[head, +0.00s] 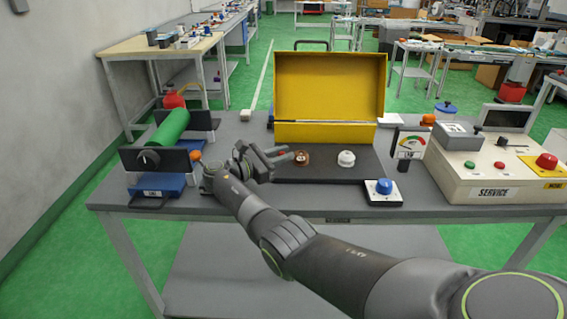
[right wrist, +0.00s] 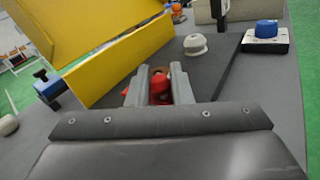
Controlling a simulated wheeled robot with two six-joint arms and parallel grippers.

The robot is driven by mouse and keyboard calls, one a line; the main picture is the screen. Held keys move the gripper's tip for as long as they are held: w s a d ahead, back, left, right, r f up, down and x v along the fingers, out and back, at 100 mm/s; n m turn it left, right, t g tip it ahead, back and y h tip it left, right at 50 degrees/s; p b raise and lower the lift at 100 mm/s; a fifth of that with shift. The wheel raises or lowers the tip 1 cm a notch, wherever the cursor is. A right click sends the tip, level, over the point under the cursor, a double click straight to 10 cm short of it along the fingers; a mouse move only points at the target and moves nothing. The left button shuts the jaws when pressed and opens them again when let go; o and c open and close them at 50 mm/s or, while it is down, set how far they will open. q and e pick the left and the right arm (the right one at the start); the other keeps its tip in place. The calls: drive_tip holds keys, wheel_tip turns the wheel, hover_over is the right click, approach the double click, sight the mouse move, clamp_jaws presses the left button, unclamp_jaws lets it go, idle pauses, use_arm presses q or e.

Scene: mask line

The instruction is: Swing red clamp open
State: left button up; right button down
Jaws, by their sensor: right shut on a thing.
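The red clamp (right wrist: 160,86) shows as a small red piece between the fingers of my right gripper (right wrist: 160,84) in the right wrist view. My right gripper (head: 280,155) is shut on it, low over the dark board (head: 322,172) in front of the yellow case (head: 330,88). In the head view, only a bit of red shows between the fingers. A brown round part (head: 301,158) sits just beyond the fingertips. The fingers hide much of the clamp. My left gripper is not in view.
A white knob (head: 346,158) stands right of the brown part. A blue button on a white base (head: 384,189) is at the table's front edge. A green roller (head: 172,128) is at the left.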

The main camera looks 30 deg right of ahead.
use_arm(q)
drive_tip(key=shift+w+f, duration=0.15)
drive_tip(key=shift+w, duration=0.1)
use_arm(e)
drive_tip(key=shift+g, duration=0.3)
drive_tip(key=c, duration=1.3)
unclamp_jaws()
drive_tip(key=shift+c, duration=0.2)
drive_tip(key=a+b, duration=0.1)
drive_tip(key=a, duration=0.5)
drive_tip(key=shift+a, duration=0.4)
drive_tip(key=shift+a+b, duration=0.3)
drive_tip(key=shift+a, duration=0.15)
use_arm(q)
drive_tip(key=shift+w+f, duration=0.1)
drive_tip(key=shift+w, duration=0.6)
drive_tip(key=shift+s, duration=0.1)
